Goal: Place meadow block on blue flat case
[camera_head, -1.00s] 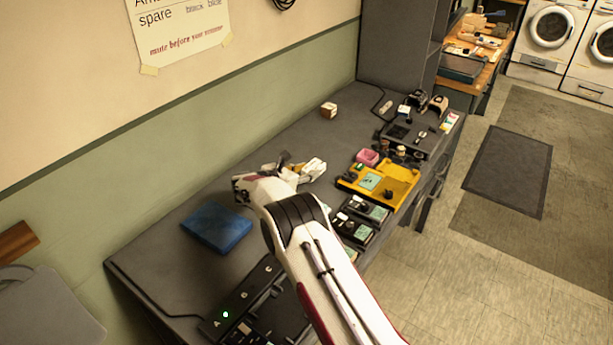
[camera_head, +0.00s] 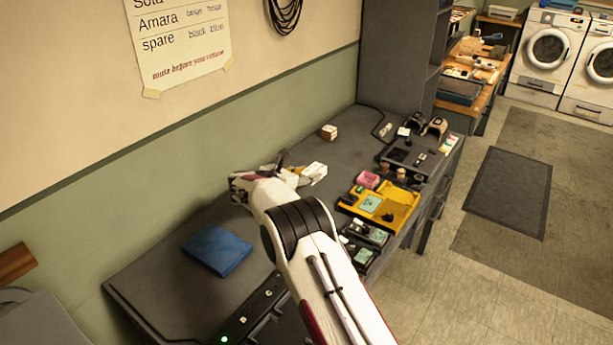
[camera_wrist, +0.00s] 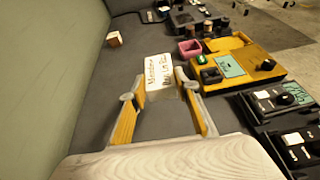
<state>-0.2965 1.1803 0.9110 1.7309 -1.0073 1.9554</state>
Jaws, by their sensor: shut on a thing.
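The meadow block (camera_head: 313,172) is a white block with dark lettering on its face, partly legible as "Meadow" in the wrist view (camera_wrist: 158,74). My gripper (camera_wrist: 156,90) is shut on it, with one yellow-sided finger at each side. In the head view my gripper (camera_head: 296,174) is over the middle of the dark bench. The blue flat case (camera_head: 217,250) lies on the bench to the lower left of my gripper, its visible top bare. The case is not in the wrist view.
A small wooden block (camera_head: 329,131) sits near the wall. A yellow tray (camera_head: 398,212) with small items and a pink container (camera_head: 367,180) stand to the right. Black devices (camera_head: 362,240) line the front edge. Bench around the case looks clear.

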